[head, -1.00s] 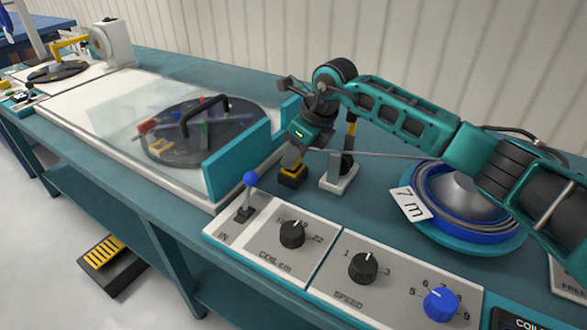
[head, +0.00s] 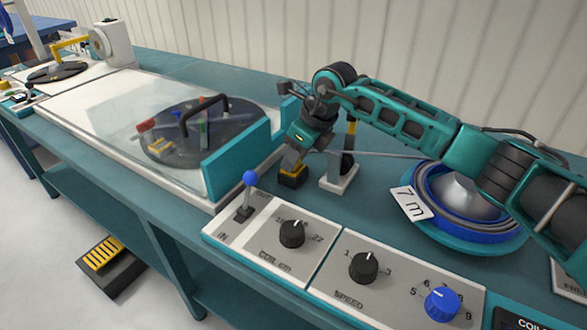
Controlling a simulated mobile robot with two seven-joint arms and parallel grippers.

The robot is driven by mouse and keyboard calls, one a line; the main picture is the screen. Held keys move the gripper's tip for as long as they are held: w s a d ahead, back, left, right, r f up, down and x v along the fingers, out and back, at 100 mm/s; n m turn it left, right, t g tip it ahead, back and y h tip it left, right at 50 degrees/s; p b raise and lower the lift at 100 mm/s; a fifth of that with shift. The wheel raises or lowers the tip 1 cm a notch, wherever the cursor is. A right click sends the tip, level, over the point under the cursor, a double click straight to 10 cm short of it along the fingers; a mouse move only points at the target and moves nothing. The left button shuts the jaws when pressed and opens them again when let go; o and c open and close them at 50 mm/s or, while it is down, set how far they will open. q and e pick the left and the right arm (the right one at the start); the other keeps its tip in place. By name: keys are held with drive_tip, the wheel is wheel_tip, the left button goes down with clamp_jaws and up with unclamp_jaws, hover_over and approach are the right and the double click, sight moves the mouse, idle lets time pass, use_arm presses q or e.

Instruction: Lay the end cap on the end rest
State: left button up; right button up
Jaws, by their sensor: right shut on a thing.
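My right gripper (head: 291,165) points down at the left of the cable's run and is shut. A thin grey cable (head: 385,155) runs from the blue reel (head: 433,219) on the right towards this gripper. The end cap is hidden at the fingers, so I cannot make it out. A small black block with a yellow band (head: 292,179) shows right under the fingers, where the end rest seems to be. I cannot tell whether the fingers or the cap touch it. My left gripper is not in view.
A grey-white guide stand (head: 340,183) stands just right of the gripper. A teal upright guard (head: 237,160) and a clear-covered dark turntable (head: 170,150) are to the left. A blue-knobbed lever (head: 247,195) and a control panel (head: 318,266) lie in front.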

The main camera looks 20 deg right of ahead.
drive_tip(key=o, duration=1.1)
drive_tip(key=shift+c, duration=0.2)
drive_tip(key=o, duration=0.3)
drive_tip(key=shift+r, duration=0.15)
drive_tip(key=shift+r+p, duration=0.7)
drive_tip(key=shift+r, duration=0.1)
